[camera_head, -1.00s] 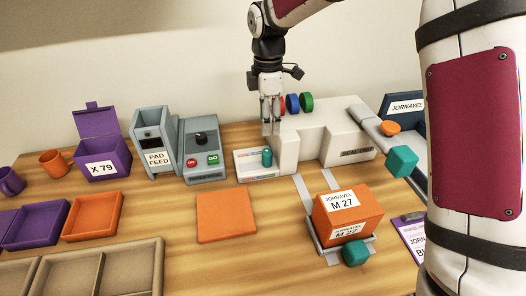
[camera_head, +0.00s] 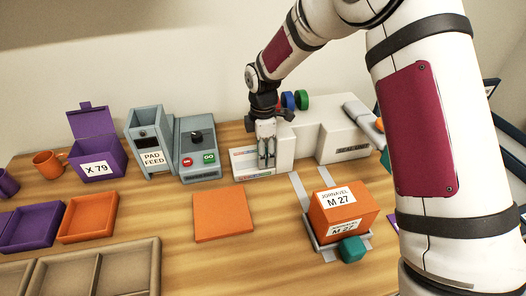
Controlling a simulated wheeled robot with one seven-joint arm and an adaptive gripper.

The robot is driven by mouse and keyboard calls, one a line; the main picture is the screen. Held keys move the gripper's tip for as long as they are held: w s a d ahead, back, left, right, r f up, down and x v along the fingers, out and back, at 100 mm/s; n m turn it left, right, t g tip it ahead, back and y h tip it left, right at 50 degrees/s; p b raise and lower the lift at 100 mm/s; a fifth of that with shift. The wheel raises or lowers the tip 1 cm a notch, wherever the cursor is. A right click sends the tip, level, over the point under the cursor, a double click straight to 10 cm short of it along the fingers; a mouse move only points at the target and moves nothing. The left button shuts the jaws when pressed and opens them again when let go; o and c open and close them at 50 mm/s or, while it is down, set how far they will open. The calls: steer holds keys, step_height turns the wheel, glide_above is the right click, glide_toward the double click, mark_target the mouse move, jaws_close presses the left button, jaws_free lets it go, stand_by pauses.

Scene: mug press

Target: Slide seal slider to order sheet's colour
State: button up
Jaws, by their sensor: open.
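My gripper (camera_head: 267,160) points down over the white sealer (camera_head: 310,140), at the front-left panel (camera_head: 245,160) with its small coloured strips. It is open, with its fingers around the spot of the teal slider knob. The knob itself is hidden by the fingers, so I cannot tell whether they touch it. Blue (camera_head: 288,100) and green (camera_head: 303,100) discs stand on top of the sealer; the red one is mostly hidden behind my wrist. The order sheet at the right is almost wholly hidden by my arm, and its wording cannot be read.
An orange box labelled M 27 (camera_head: 343,205) sits on a holder with a teal knob (camera_head: 352,250) in front. A grey pad feed (camera_head: 150,145) and a button unit (camera_head: 198,150) stand left of the sealer. An orange square pad (camera_head: 223,213) lies in front.

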mark_target(252, 163)
jaws_close()
steer(key=shift+s+a+b, duration=0.2)
steer(key=shift+a, duration=0.65)
steer(key=shift+s+a+b, duration=0.15)
steer(key=shift+a, duration=0.65)
jaws_free()
step_height(252, 163, up, 12)
steer(key=shift+d+r, duration=0.1)
